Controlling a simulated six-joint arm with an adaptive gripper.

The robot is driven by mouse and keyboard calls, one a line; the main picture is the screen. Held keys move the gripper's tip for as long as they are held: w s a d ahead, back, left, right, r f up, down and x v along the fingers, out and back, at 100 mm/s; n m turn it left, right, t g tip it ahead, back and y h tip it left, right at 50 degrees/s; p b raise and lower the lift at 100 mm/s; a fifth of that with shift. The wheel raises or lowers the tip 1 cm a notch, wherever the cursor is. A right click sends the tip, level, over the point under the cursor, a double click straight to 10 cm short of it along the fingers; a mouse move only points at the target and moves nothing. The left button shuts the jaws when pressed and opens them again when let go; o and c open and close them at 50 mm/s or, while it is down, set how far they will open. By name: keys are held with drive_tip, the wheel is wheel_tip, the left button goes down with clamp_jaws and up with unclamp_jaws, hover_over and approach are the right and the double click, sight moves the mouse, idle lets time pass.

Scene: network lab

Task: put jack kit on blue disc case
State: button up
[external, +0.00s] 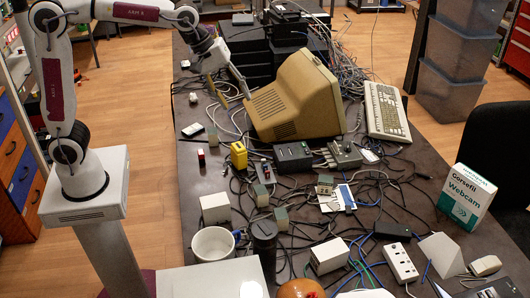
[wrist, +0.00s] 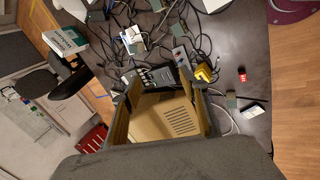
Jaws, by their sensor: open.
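A flat white-and-blue item (external: 340,199) lies among cables mid-table and may be the blue disc case; it also shows in the wrist view (wrist: 133,41). Small grey-green blocks are scattered about: one (external: 325,184) by that flat item, one (external: 282,218) nearer the front, one (external: 261,196) further left and one (external: 212,135) near the left edge. I cannot tell which thing is the jack kit. My gripper (external: 229,92) is open and empty, above the table beside the beige monitor (external: 295,97). In the wrist view the monitor's vented casing (wrist: 165,117) shows between the fingers.
A yellow device (external: 239,155), a black box (external: 293,157) and a grey switch box (external: 345,154) stand before the monitor. The keyboard (external: 387,111) and webcam box (external: 466,197) are right. Cables cover much of the table. The left strip is fairly clear.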

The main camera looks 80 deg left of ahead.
drive_tip(key=s+a+f+m, duration=0.1)
drive_tip(key=s+m, duration=0.6)
drive_tip(key=s, duration=0.7)
drive_tip(key=s+a+f+m, duration=0.1)
drive_tip(key=s+f+m, duration=0.2)
drive_tip(key=s+m, duration=0.5)
drive_tip(key=s, duration=0.7)
drive_tip(key=shift+a+f+t+y, duration=0.25)
drive_tip(key=shift+a+t+y, duration=0.05)
drive_tip(key=shift+y, duration=0.1)
